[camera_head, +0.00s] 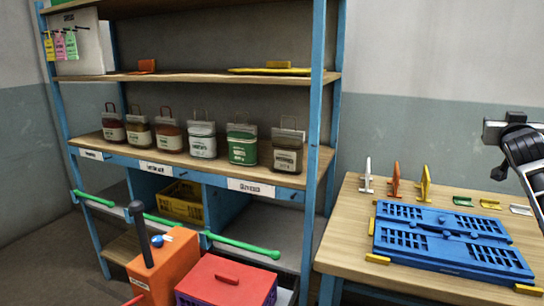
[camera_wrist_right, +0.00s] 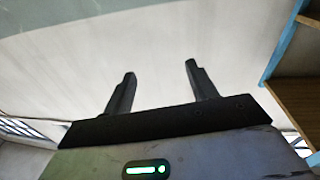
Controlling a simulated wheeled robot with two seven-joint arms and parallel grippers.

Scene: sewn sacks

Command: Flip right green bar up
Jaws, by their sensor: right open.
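The right green bar (camera_head: 240,245) runs slanting down to the right across the front of the lower shelf, held by a blue bracket. Another green bar (camera_head: 95,199) is at the rack's left side. My right arm comes in at the right edge of the head view, above the table and far from the bars. My right gripper (camera_wrist_right: 160,68) is open and empty in the right wrist view, facing a bare pale wall. My left gripper is out of view.
An orange box (camera_head: 165,270) with a black upright handle and a purple crate with a red lid (camera_head: 228,278) stand before the rack, close to the bar. The wooden table (camera_head: 345,235) at right holds a blue crate panel (camera_head: 450,240) and small colored pieces. Several labelled sacks (camera_head: 243,148) line the middle shelf.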

